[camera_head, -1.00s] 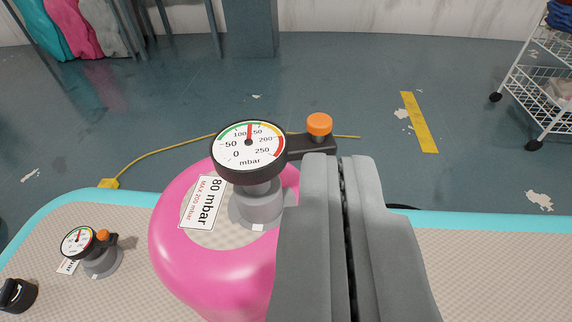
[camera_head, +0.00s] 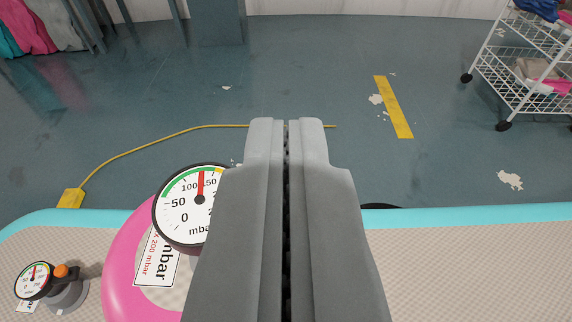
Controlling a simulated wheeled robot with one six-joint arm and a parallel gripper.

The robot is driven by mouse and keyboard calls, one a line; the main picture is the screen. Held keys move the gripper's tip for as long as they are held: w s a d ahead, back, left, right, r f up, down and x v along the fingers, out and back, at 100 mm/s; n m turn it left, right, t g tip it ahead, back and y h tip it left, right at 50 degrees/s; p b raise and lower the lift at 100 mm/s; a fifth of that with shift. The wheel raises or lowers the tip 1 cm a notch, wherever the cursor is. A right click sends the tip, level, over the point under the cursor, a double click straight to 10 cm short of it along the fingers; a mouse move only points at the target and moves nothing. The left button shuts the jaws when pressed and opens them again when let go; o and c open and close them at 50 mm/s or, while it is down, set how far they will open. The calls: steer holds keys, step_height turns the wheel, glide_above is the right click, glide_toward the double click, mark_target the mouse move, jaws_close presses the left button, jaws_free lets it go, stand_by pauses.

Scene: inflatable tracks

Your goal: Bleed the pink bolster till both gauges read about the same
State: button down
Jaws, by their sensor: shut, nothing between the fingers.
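The pink bolster (camera_head: 118,272) lies at lower left, partly hidden by my gripper. Its large round gauge (camera_head: 180,220) stands on top, its right side covered. The needle points almost straight up, between 100 and 150 mbar. The orange knob beside this gauge is hidden behind my gripper. A second, smaller gauge (camera_head: 33,281) with an orange knob (camera_head: 61,271) stands on the beige track at far left. Its needle points roughly upward, but its numbers are too small to read surely. My gripper (camera_head: 287,123) is shut and empty, in front of the large gauge's right side.
The beige track (camera_head: 470,265) has a turquoise edge (camera_head: 480,213). A yellow cable (camera_head: 150,141) runs along the floor from a yellow block (camera_head: 70,198). A white wire trolley (camera_head: 515,75) stands at upper right. The floor beyond the track is mostly clear.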

steer(key=shift+w+f, duration=0.9)
steer(key=shift+f, duration=0.3)
steer(key=shift+w+f, duration=0.85)
steer(key=shift+f, duration=0.3)
